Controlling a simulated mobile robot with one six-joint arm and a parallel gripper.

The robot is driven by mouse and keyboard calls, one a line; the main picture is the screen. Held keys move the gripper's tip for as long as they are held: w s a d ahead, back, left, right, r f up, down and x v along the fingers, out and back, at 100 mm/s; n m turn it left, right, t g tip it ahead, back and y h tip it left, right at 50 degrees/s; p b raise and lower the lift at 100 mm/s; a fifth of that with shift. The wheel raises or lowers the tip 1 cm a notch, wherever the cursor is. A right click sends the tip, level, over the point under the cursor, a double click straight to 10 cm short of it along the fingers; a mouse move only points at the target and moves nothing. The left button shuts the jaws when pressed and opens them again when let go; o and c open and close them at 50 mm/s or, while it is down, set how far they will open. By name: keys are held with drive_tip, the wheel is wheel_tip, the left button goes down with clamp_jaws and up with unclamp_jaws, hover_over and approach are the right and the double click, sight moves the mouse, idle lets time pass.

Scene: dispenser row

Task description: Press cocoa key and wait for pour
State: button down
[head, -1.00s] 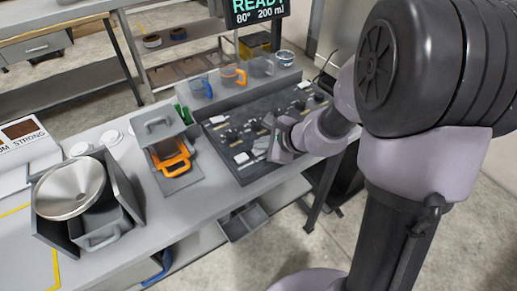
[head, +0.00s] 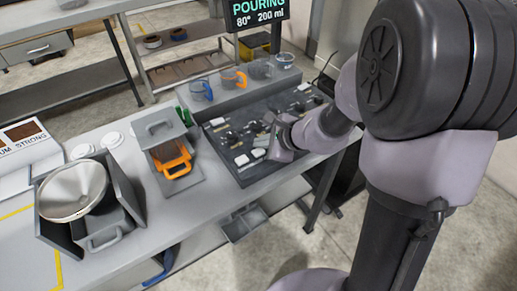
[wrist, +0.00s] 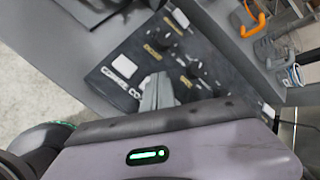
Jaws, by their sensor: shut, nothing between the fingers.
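The dark dispenser panel (head: 238,173) carries white keys, black knobs and small labels. My gripper (head: 275,146) is shut and empty, pointing down over the panel. In the wrist view its fingertips (wrist: 158,84) are together just right of a white key (wrist: 126,67) labelled "COFFEE". A label starting "CO" beside it is cut off by my fingers, and the key there is hidden. Whether the tips touch a key I cannot tell. The display (head: 259,12) reads "POURING 80° 200 ml". No liquid stream is visible.
An orange-handled vessel (head: 171,161) stands in a grey holder left of the panel. Behind the panel stand a blue-handled mug (head: 201,89), an orange-handled mug (head: 234,78) and clear cups (head: 260,68).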

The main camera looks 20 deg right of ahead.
sight(260, 153)
wheel_tip(260, 153, up, 5)
drive_tip(key=p, duration=0.4)
drive_tip(key=shift+r, duration=0.1)
idle(0.3)
drive_tip(key=shift+s+a+r, duration=0.1)
drive_tip(key=shift+a+r, duration=0.05)
drive_tip(key=shift+a, duration=0.1)
drive_tip(key=s+a+r+n+g+y+b, duration=0.1)
drive_tip(key=s+a+r+n+y, duration=0.1)
drive_tip(key=s+a+r+n, duration=0.45)
drive_tip(key=s+d+r+n+h, duration=0.1)
drive_tip(key=s+n+h, duration=0.1)
drive_tip(key=s+n, duration=0.3)
drive_tip(key=s+d+r+n+g+h+b, duration=0.1)
drive_tip(key=s+n, duration=0.4)
drive_tip(key=s, duration=0.7)
drive_tip(key=shift+s+d+r+h, duration=0.25)
drive_tip(key=shift+s+r+h, duration=0.15)
drive_tip(key=shift+h, duration=0.3)
